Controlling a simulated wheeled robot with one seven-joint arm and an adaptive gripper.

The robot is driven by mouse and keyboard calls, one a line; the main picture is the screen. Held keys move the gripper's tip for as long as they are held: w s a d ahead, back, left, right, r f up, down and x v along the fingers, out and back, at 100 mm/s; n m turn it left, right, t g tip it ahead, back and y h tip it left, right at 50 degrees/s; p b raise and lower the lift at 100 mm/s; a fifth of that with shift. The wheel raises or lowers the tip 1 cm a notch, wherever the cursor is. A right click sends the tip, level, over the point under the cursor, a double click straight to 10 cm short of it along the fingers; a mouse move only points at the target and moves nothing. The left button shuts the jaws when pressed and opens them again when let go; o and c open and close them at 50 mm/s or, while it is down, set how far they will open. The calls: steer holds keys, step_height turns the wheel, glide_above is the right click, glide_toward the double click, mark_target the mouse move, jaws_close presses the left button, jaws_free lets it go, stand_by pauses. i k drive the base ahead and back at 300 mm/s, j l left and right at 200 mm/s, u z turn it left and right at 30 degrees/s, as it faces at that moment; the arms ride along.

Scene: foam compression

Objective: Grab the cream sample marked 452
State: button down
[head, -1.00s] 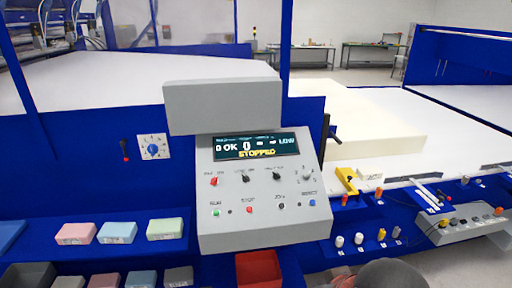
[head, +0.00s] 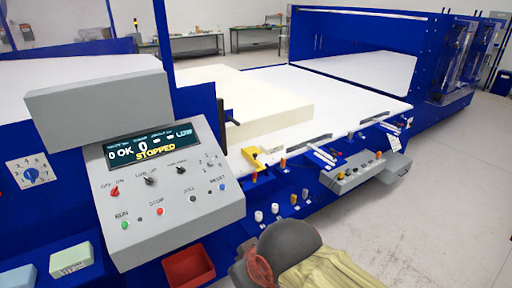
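I see no sample on which I can read 452. At the bottom left, part of the blue shelf shows a pale green sample block (head: 71,259) and the edge of a light blue sample block (head: 18,279). Any marks on them are too small to read. A large cream foam slab (head: 265,120) lies on the white machine bed behind the control panel, with no readable mark. My gripper is not in view.
A grey control panel (head: 170,200) reading STOPPED stands at left, with a red bin (head: 188,266) below it. A dark grey rounded object (head: 288,240) with khaki cloth (head: 325,272) is at bottom centre. Clear grey floor (head: 440,190) lies at right.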

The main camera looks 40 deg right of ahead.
mark_target(271, 147)
steer(key=i+l, duration=0.25)
steer(key=l, duration=0.25)
steer(key=i+l, duration=0.25)
steer(key=l, duration=0.25)
steer(key=i+l, duration=0.25)
steer(key=l, duration=0.2)
steer(key=i+l, duration=0.2)
steer(key=l, duration=0.3)
steer(key=i+l, duration=0.25)
steer(key=l, duration=0.25)
steer(key=i+l, duration=0.25)
steer(key=l, duration=0.25)
steer(key=i+l, duration=0.25)
steer(key=l, duration=0.2)
steer(key=i+l, duration=0.25)
steer(key=l, duration=0.25)
steer(key=z, duration=0.05)
